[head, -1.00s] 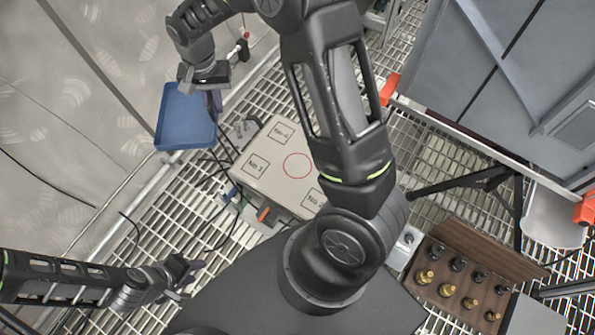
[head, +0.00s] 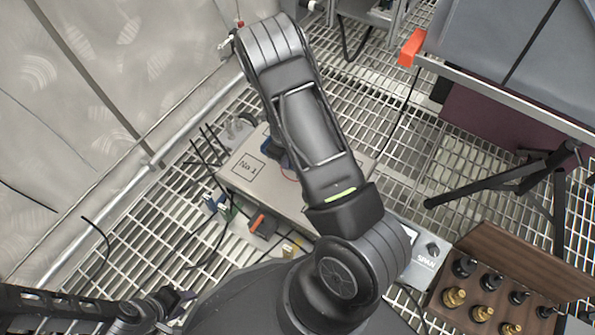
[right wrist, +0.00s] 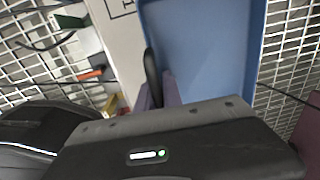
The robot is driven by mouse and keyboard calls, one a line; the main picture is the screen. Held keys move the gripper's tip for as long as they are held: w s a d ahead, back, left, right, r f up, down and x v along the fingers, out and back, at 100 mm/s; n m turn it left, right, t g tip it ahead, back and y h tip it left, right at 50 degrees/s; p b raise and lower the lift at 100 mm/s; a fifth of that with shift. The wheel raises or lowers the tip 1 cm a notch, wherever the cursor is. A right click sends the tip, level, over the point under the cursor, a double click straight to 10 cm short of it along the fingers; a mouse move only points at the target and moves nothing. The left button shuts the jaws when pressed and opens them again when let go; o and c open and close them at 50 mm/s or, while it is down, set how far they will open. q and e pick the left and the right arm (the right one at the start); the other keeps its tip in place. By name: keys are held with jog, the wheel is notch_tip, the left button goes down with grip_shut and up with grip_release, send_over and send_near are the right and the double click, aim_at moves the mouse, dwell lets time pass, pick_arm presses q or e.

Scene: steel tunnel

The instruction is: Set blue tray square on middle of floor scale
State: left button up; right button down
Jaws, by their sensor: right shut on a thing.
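The floor scale (head: 228,172) is a pale grey box with a label "No 1" and a partly visible red circle. My right arm covers much of its top. The right jaws are hidden in the head view. I cannot tell whether the tray touches the scale. My left gripper (head: 176,303) is open and empty at lower left.
A wooden rack (head: 490,285) with several brass and black weights stands at lower right. A SPAN control box (head: 425,262) is beside the scale. Black tripod legs (head: 500,180) stand at right. Cables (head: 205,225) lie left of the scale on the grating.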

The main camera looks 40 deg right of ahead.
jog(key=b, duration=0.2)
send_over(288, 182)
jog(key=shift+a+f, duration=0.1)
jog(key=shift+f, duration=2.3)
notch_tip(288, 182, down, 5)
jog(key=b, duration=0.2)
jog(key=shift+f+b, duration=0.1)
jog(key=shift+b, duration=0.2)
jog(key=c, duration=2)
grip_release()
jog(key=shift+f, duration=0.1)
jog(key=o, duration=0.5)
